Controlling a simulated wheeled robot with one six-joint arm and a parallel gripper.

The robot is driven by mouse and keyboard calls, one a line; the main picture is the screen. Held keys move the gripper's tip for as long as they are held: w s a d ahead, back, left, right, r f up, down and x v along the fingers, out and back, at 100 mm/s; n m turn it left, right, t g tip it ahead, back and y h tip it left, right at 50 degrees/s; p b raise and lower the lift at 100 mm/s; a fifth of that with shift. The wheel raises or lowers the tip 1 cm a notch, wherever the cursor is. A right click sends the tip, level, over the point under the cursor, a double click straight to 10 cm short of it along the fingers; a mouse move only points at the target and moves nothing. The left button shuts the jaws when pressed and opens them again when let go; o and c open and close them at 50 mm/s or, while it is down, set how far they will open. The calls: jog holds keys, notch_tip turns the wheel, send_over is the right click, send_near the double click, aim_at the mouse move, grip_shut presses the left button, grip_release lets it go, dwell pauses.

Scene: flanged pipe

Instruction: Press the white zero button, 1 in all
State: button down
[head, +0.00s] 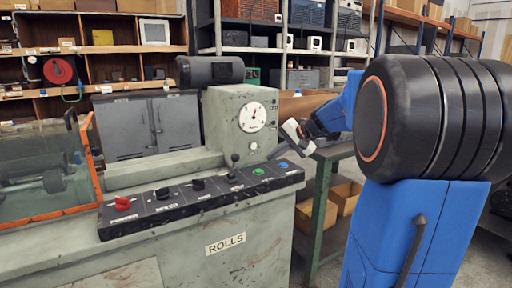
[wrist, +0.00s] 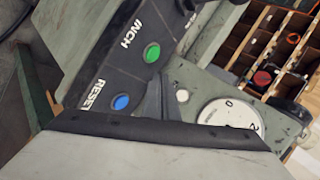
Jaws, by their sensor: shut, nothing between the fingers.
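The white zero button (head: 253,146) is a small round button below the dial on the grey-green machine housing. In the wrist view the white button (wrist: 182,96) shows between the dial and my fingertips. The white dial (head: 253,117) has a dark needle; part of it also shows in the wrist view (wrist: 228,114). My gripper (head: 273,155) is shut and empty, tilted down to the right of the button and apart from it in the head view. Its dark closed fingers (wrist: 154,88) point up just left of the button in the wrist view. The gap in depth is hard to judge.
The sloped black control panel (head: 150,211) carries a red knob (head: 122,203), black knobs, a lever (head: 234,162), a green button (head: 258,171) and a blue button (head: 283,164). In the wrist view, green INCH (wrist: 152,53) and blue RESET (wrist: 121,102) lie close left of my fingers.

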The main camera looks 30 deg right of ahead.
jog(key=shift+w+d, duration=0.1)
dwell(0.3)
jog(key=shift+w, duration=4.35)
jog(key=shift+w, duration=0.2)
jog(key=shift+w, duration=0.2)
jog(key=shift+w+a, duration=0.2)
jog(key=shift+w, duration=0.25)
jog(key=shift+s, duration=0.85)
jog(key=shift+s, duration=0.15)
jog(key=shift+s+d, duration=0.1)
jog(key=shift+s, duration=2.25)
